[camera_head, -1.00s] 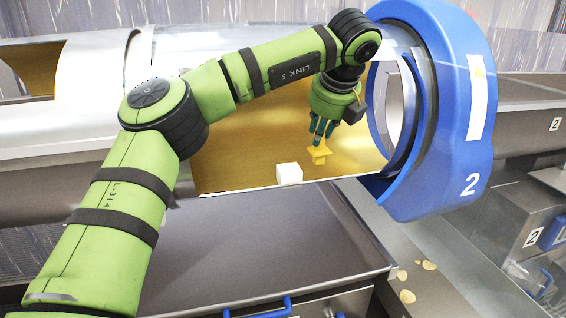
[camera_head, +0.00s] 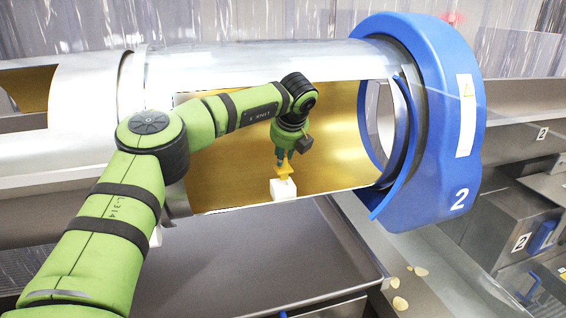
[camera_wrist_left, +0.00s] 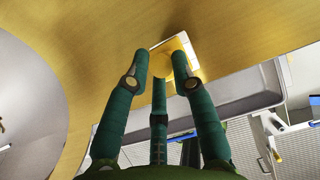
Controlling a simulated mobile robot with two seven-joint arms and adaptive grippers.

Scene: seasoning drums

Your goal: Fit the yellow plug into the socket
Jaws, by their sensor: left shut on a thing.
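The yellow plug (camera_head: 285,170) is held in the fingers of my left gripper (camera_head: 283,161), inside the drum's opening. The white block-shaped socket (camera_head: 284,191) stands at the lower front edge of that opening. The plug is right at the top of the socket; I cannot tell whether it touches or enters it. In the left wrist view, the fingers (camera_wrist_left: 163,82) are around the plug (camera_wrist_left: 180,66), and a pale edge of the socket (camera_wrist_left: 189,42) shows behind it. My right gripper is not in view.
The drum (camera_head: 225,180) has a gold inner wall around my left gripper. A large blue ring (camera_head: 455,190) marked 2 stands to the right. A steel tray (camera_head: 250,250) lies below, with several chips (camera_head: 400,304) on a chute beside it.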

